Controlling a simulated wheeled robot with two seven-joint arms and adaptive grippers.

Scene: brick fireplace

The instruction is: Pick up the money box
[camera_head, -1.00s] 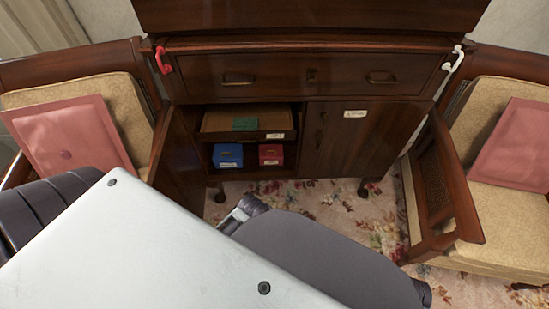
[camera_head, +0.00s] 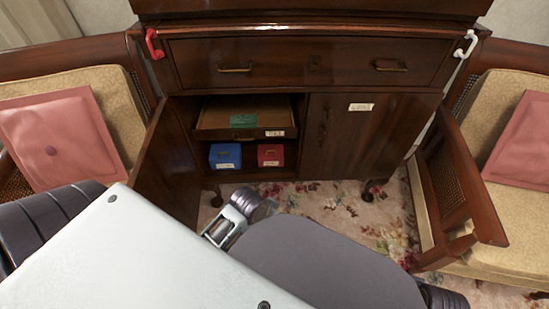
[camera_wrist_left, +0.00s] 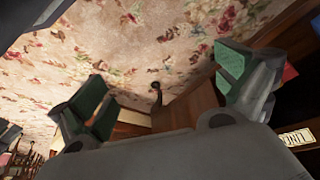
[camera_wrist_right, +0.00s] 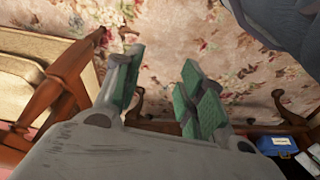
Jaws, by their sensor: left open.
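Two small boxes with handles sit side by side on the low shelf inside the open left side of the cabinet, a blue one (camera_head: 226,156) and a red one (camera_head: 271,155). I cannot tell which is the money box. The blue box also shows at the lower right in the right wrist view (camera_wrist_right: 278,145). My left gripper (camera_wrist_left: 160,95) is open with its green pads wide apart and nothing between them. My right gripper (camera_wrist_right: 160,90) is open and empty above the carpet. In the head view, part of one gripper shows in front of the cabinet; which one is unclear.
The wooden cabinet (camera_head: 375,140) has its left door (camera_head: 165,170) swung open and its right door closed. A shallow tray (camera_head: 215,119) is above the boxes. Armchairs with pink cushions (camera_head: 62,143) (camera_head: 525,140) flank it. Floral carpet (camera_head: 345,200) lies in front.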

